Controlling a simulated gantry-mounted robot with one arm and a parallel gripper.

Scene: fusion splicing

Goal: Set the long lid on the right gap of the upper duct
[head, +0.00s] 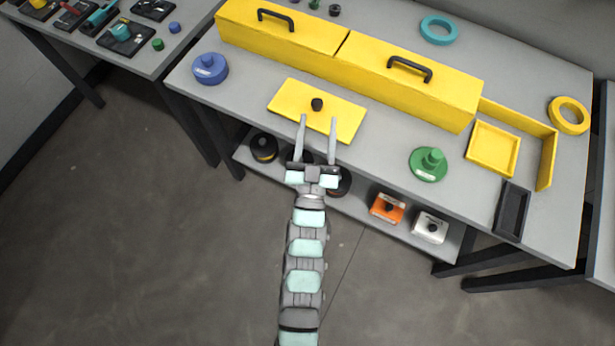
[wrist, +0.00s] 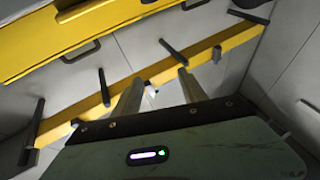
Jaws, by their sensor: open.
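In the head view two long yellow box-like pieces with black handles lie end to end along the back of the table, the left one (head: 285,38) and the right one (head: 405,88). A flat yellow plate (head: 335,110) with a black knob lies nearer the front edge. I cannot tell which is the long lid. My gripper (head: 318,120) is open, its fingers apart over the plate's near edge, close to the knob; contact is unclear. In the wrist view its fingers (wrist: 158,88) are empty. A yellow duct-like length (wrist: 100,28) with a handle crosses the top; no gap is clear.
A blue disc (head: 210,68), a green knobbed disc (head: 428,164), a yellow tray (head: 493,148), a black tray (head: 511,210) and rings stand on the table. A narrow yellow bar (wrist: 140,78) with dark posts crosses the wrist view. The shelf below holds several items.

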